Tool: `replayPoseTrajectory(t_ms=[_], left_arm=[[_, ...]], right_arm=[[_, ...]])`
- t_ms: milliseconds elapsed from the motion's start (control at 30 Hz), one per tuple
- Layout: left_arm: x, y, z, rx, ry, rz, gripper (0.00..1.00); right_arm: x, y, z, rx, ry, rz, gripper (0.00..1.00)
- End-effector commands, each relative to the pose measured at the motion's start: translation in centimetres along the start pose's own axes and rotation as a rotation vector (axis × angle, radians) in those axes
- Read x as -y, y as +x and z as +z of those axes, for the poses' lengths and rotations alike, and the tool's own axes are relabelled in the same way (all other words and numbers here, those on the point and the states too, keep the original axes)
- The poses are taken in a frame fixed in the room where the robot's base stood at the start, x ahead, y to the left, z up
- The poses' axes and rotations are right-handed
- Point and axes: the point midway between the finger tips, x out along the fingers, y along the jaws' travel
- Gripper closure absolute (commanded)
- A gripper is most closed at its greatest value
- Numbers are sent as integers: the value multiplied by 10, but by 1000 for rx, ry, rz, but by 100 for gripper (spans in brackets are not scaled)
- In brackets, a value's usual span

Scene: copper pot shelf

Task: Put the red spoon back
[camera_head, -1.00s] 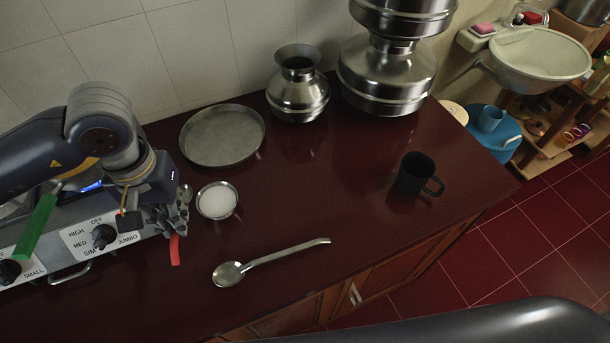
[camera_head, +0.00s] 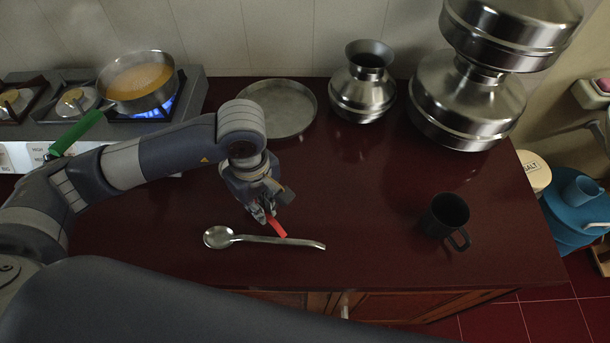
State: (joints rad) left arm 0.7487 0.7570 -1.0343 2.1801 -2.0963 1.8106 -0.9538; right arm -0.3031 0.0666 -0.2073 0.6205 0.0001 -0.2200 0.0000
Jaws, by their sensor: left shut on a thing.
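My left gripper (camera_head: 266,208) is shut on the red spoon (camera_head: 277,228). Only a short red length of the spoon shows, sticking out of the fingers toward the lower right; the rest is hidden by the gripper. The gripper is over the dark red counter, and the red end shows just behind the handle of a steel ladle (camera_head: 222,237). I cannot tell whether the red end touches the counter. My right gripper is not in view.
A pan (camera_head: 138,82) with orange contents and a green handle sits on the lit stove. A steel plate (camera_head: 281,107), a steel pot (camera_head: 363,85), a large stacked vessel (camera_head: 467,100) and a black mug (camera_head: 444,216) stand on the counter. The counter between plate and mug is clear.

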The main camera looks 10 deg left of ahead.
Motion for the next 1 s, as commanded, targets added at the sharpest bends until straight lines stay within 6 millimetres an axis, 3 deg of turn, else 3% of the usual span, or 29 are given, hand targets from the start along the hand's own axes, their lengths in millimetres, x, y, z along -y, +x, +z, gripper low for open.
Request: replayPoseTrajectory(t_ms=[200, 600, 933, 1000], left_arm=[[-49, -1, -4, 3, 0, 1, 100], [-124, 8, -14, 1, 3, 0, 100], [-146, 12, -18, 0, 3, -2, 100], [-144, 24, -16, 3, 2, -6, 100]], right_arm=[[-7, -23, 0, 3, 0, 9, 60], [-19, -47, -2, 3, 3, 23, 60], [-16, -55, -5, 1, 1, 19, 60], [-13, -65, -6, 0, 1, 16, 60]])
